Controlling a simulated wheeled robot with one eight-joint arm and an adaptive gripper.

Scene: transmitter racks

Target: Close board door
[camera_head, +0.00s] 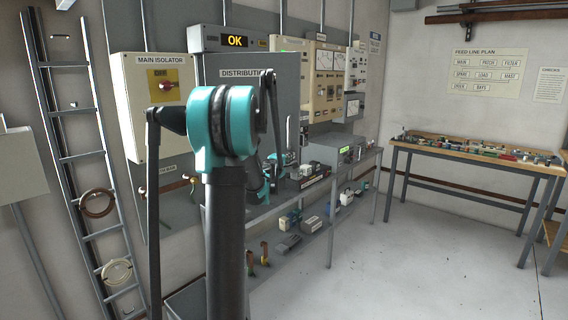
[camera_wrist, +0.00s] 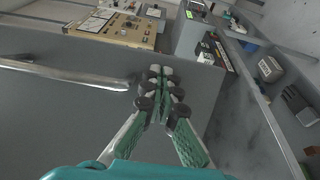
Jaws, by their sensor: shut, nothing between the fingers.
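The grey distribution board door (camera_head: 278,98), lettered "DISTRIBUTION", stands behind my arm in the head view. A pale upright bar handle (camera_head: 290,131) is near its right edge.
An "OK" display (camera_head: 235,41) sits above the board. The main isolator box (camera_head: 157,120) is at the left, beside a ladder (camera_head: 85,150). A shelf bench (camera_head: 320,178) with several devices runs below the panels. A wooden table (camera_head: 480,155) stands at the right; the floor between is clear.

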